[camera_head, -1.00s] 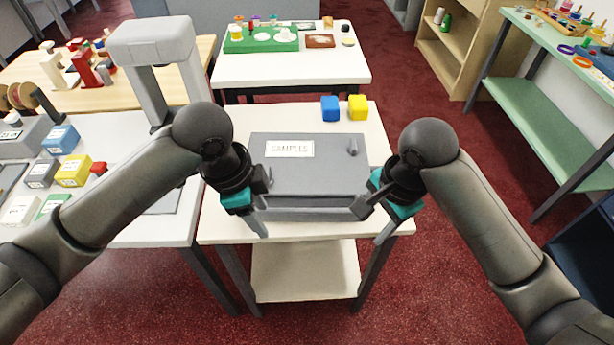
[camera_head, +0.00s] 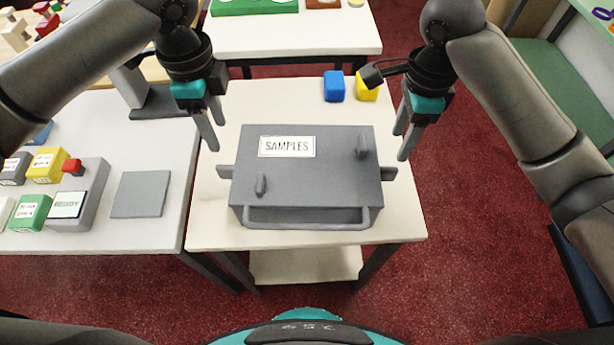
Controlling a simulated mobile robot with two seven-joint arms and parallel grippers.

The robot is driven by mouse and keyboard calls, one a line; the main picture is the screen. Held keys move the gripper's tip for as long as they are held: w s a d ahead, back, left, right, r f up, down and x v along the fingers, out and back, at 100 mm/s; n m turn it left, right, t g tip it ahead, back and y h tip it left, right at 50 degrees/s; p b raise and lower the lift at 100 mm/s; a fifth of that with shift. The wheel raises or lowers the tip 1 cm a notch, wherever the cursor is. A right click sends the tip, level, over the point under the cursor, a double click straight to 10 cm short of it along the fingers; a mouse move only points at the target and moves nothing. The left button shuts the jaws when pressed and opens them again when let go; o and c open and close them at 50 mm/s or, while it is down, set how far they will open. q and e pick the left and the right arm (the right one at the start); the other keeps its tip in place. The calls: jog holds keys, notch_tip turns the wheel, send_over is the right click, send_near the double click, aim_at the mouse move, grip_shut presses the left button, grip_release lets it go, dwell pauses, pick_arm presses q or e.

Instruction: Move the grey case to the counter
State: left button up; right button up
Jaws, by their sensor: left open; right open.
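The grey case (camera_head: 310,185) with a "SAMPLES" label lies flat on a white cart (camera_head: 405,225). It has a bar handle along its front, small tabs at its left and right sides and two small latches on its lid. My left gripper (camera_head: 212,130) is open above the case's left edge, apart from it. My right gripper (camera_head: 405,137) is open above and to the right of the case's right edge, apart from it. Neither gripper holds anything. A white counter (camera_head: 150,235) stands at the left, close beside the cart.
A blue cube (camera_head: 333,86) and a yellow cube (camera_head: 367,88) sit on the cart behind the case. The left counter holds a grey flat square (camera_head: 141,194), a grey device with a red knob (camera_head: 80,195) and several coloured boxes. A further white table (camera_head: 300,35) stands behind.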

aim_at(231, 166)
pick_arm(q)
notch_tip(231, 166, down, 15)
jog(key=shift+f, duration=0.1)
pick_arm(e)
notch_tip(231, 166, down, 15)
jog(key=shift+f, duration=0.15)
pick_arm(q)
jog(key=shift+w, duration=0.1)
grip_shut()
pick_arm(e)
grip_shut()
jog(key=shift+w, duration=0.1)
dwell(0.6)
